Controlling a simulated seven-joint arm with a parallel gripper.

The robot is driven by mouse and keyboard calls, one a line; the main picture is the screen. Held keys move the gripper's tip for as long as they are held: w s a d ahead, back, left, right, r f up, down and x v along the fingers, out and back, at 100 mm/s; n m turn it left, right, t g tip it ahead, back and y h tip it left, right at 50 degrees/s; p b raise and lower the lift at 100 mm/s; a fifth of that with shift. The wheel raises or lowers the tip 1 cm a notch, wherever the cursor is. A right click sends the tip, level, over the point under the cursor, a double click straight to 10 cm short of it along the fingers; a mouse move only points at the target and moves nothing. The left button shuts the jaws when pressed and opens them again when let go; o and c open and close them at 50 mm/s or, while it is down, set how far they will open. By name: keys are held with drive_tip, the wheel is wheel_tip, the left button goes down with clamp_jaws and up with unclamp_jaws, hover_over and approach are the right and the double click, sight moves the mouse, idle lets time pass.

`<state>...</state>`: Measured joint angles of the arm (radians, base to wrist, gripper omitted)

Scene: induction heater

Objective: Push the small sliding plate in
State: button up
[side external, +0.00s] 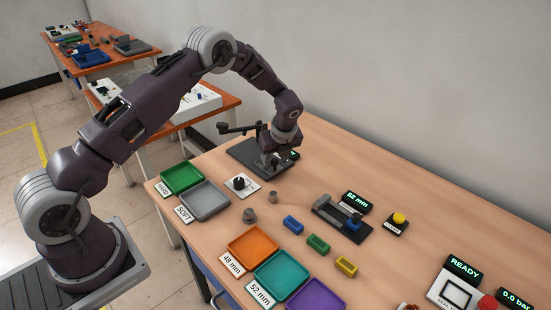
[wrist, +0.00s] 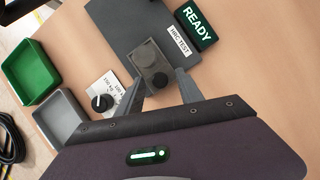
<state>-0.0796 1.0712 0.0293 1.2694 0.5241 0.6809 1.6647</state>
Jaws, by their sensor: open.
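The hardness tester is a dark base (wrist: 118,22) with a label reading HRC TEST. A small grey plate (wrist: 151,68), which looks like the sliding plate, sticks out from the tester's near edge in the wrist view. It carries a round grey piece on its far part and a darker round spot on its near part. My gripper (wrist: 158,86) is open, with one finger on each side of the plate's near end; I cannot tell whether either touches it. In the side view my gripper (side external: 270,163) is low over the tester base (side external: 243,153) and hides the plate.
A READY display (wrist: 195,23) stands beside the tester. A white card with a black knob (side external: 240,184) is close by. Green (side external: 181,178) and grey (side external: 204,201) trays lie at the table's left edge. Small grey pieces (side external: 249,215) and coloured blocks (side external: 318,243) lie farther right.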

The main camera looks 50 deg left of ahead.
clamp_jaws()
idle(1.4)
